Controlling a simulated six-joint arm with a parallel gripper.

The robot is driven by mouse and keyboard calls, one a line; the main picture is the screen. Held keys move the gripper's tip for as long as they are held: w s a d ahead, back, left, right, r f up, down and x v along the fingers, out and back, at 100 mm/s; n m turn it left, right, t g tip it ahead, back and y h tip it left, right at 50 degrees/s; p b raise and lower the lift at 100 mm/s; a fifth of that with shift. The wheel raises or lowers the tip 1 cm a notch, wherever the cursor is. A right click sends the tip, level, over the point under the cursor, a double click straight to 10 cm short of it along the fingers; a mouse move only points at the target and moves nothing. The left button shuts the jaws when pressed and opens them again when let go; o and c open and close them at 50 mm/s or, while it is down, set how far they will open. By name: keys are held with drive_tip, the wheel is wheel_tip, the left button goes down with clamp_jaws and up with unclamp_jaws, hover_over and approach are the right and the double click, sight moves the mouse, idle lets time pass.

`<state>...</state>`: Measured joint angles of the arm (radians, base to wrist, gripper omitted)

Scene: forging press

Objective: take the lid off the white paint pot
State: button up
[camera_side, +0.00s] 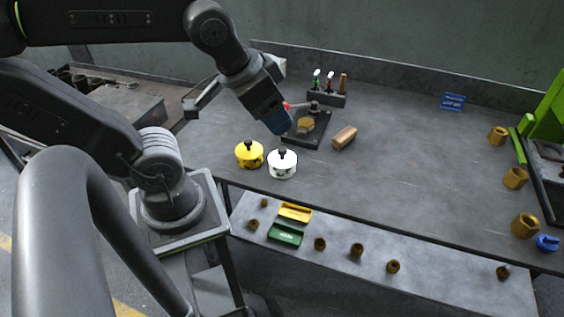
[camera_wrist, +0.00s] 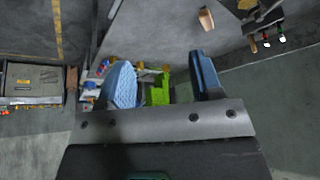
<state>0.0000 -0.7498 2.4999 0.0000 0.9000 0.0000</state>
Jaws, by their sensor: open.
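The white paint pot (camera_side: 282,166) stands upright on the grey bench in the side view. Its lid with a black knob (camera_side: 282,153) sits on top. A yellow pot (camera_side: 249,155) with a similar black knob stands just to its left. My gripper (camera_side: 281,123) is above and behind the white pot, apart from it, with blue fingers. In the wrist view my gripper (camera_wrist: 165,85) shows its two blue fingers spread apart with nothing between them. Neither pot can be made out in the wrist view.
A black fixture plate (camera_side: 318,138) holding a brass part lies close behind my gripper. A wooden block (camera_side: 344,138) lies to its right, and a small tool rack (camera_side: 327,97) stands behind. A green press (camera_side: 545,125) is at far right. The bench's middle right is clear.

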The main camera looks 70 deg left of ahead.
drive_tip(key=shift+c, duration=0.4)
drive_tip(key=n+g, duration=0.6)
drive_tip(key=n, duration=1.2)
hover_over(282, 149)
wheel_tip(282, 149, down, 6)
wheel_tip(282, 149, down, 8)
drive_tip(key=shift+w+a+f, duration=0.1)
drive_tip(key=shift+w+a, duration=0.05)
drive_tip(key=shift+f, duration=2.6)
